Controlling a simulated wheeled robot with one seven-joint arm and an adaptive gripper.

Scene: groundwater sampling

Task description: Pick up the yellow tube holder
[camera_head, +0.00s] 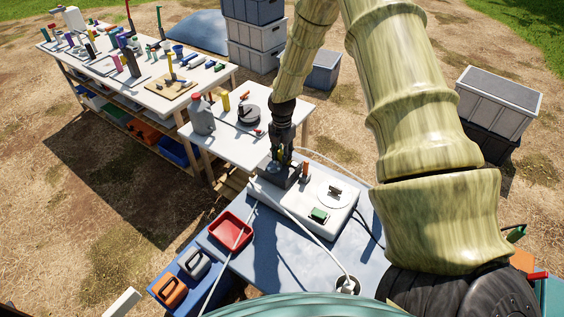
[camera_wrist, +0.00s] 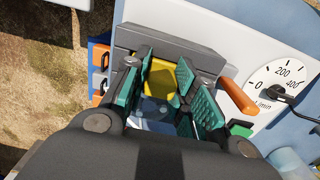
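A yellow piece, which looks like the yellow tube holder (camera_wrist: 161,78), shows between my fingers in the wrist view. It sits against the dark grey block. In the head view only a small yellow bit (camera_head: 283,158) shows at my gripper, the rest hidden. My gripper (camera_wrist: 163,98) has teal pads, spread apart on either side of the yellow piece. I see no clear grip on it, and any light contact is hard to tell. In the head view my gripper (camera_head: 284,162) points down at the dark grey block (camera_head: 281,174) on the white metered box (camera_head: 322,222).
An orange handle (camera_wrist: 237,95) and a dial (camera_wrist: 279,83) stand to the right of my fingers. A red tray (camera_head: 231,231) lies on the blue table. Hoses cross the table. A small table with a grey jug (camera_head: 201,117) and a cluttered long bench stand behind.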

